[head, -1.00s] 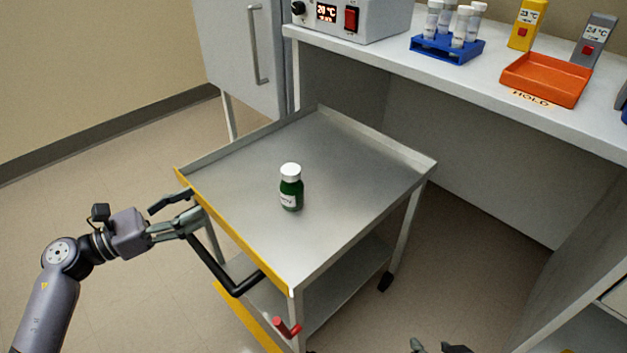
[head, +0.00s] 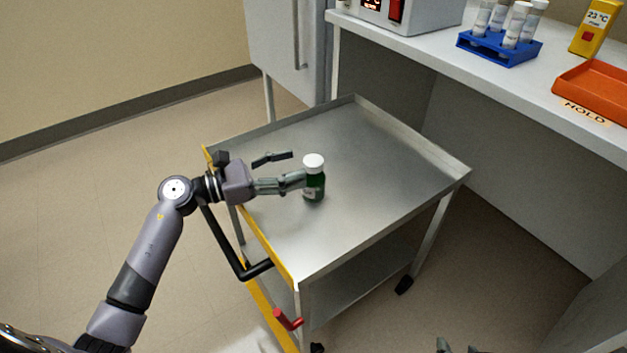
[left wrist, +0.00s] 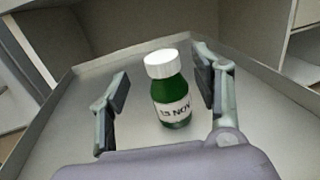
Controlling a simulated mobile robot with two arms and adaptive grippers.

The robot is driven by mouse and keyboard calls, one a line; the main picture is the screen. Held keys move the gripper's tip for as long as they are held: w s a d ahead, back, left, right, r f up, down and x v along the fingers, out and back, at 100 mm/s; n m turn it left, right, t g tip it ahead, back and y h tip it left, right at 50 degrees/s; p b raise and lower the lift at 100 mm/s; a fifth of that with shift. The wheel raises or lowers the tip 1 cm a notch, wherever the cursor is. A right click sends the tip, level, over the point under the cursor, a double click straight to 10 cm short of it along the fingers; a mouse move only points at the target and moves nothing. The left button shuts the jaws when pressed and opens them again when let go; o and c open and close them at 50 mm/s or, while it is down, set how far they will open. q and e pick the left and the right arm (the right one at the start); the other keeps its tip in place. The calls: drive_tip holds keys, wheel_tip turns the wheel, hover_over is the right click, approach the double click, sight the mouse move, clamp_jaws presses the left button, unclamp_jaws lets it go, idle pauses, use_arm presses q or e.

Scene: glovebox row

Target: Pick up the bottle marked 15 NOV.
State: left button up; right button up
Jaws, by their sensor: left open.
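The green bottle (head: 314,184) with a white cap stands upright on the metal cart's top tray (head: 390,160). In the left wrist view the bottle (left wrist: 171,92) shows a white label reading 15 NOV. My left gripper (head: 298,168) is open over the tray, its fingers pointing at the bottle. In the left wrist view the bottle stands between the two open fingers (left wrist: 166,88), nearer the right one, with gaps showing on both sides. In the head view a finger hides part of the bottle's left side. Only the tips of my right gripper (head: 458,347) show at the bottom edge.
The cart has a raised rim, a black handle (head: 228,250) and a red lever (head: 288,319). A bench behind carries a blue tube rack (head: 499,48), an orange tray (head: 597,90) marked HOLD and a grey instrument (head: 420,12). The rest of the cart top is clear.

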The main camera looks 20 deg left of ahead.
sight(312, 160)
use_arm(q)
drive_tip(key=x, duration=0.5)
drive_tip(key=shift+w+d+f, duration=0.1)
drive_tip(key=shift+d+f, duration=0.15)
use_arm(e)
drive_tip(key=shift+w+a+r+t, duration=0.25)
drive_tip(key=shift+w+r+t, duration=0.2)
drive_tip(key=shift+w, duration=0.35)
use_arm(q)
clamp_jaws()
